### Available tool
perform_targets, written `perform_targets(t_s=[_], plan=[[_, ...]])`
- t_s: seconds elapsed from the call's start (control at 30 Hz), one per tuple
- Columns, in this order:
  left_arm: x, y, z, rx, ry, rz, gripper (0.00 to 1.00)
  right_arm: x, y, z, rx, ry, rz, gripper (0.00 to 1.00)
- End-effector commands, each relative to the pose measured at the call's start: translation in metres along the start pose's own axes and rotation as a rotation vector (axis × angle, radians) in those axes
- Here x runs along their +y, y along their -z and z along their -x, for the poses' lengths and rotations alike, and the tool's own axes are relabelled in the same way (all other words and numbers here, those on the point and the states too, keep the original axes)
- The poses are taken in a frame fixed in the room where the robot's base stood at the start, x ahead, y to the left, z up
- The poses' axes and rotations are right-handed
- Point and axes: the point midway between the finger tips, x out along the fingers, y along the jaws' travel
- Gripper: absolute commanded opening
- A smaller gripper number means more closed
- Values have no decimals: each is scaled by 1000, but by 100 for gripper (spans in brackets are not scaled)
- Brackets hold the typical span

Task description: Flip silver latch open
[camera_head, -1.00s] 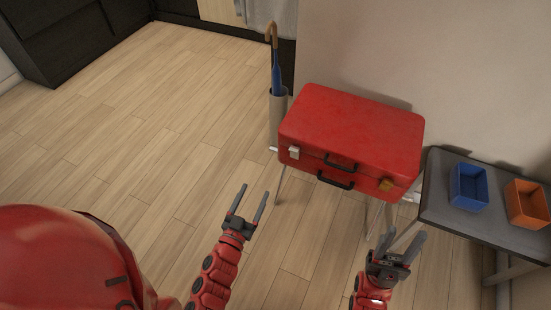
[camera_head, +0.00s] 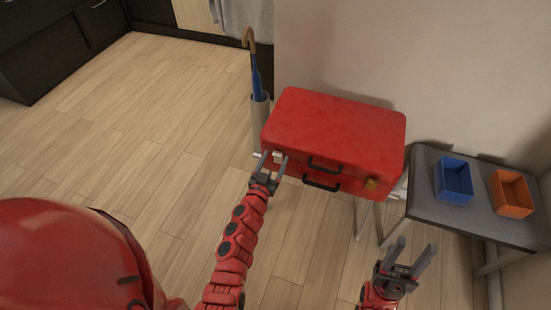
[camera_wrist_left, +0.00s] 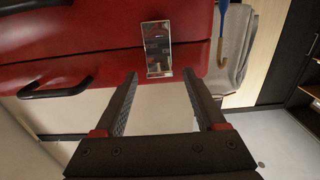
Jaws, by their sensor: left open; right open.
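A red suitcase (camera_head: 338,130) stands on a stand against the wall, with two black handles on its front. The silver latch shows in the left wrist view (camera_wrist_left: 156,48) as a shiny upright plate across the suitcase seam, ahead of the space between my left fingers. In the head view the left gripper partly covers it. My left gripper (camera_head: 270,170) is open and empty at the suitcase's front left; its fingers show in the left wrist view (camera_wrist_left: 162,98). A gold latch (camera_head: 371,184) is at the front right. My right gripper (camera_head: 408,258) is open and empty, below and right of the suitcase.
A grey table (camera_head: 425,190) at the right holds a blue bin (camera_head: 455,182) and an orange bin (camera_head: 512,195). An umbrella (camera_head: 254,75) stands in a holder (camera_head: 260,122) left of the suitcase. The wooden floor at the left is clear.

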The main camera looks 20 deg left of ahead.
Motion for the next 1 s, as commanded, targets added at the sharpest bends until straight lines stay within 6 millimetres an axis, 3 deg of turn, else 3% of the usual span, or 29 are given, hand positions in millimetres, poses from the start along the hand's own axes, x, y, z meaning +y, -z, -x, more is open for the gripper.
perform_targets(t_s=[0.13, 0.43, 0.83, 1.0], plan=[[0, 0, -10, 1, 0, -1, 72, 0, 0, 2, 0, 0, 0, 50], [0, 0, -12, 0, -1, -1, 72, 0, 0, 2, 0, 0, 0, 50], [0, 0, -12, 0, -1, -1, 2, 0, 0, 2, 0, 0, 0, 50], [0, 0, -12, 1, -1, -1, 0, 0, 0, 3, 0, 0, 0, 50]])
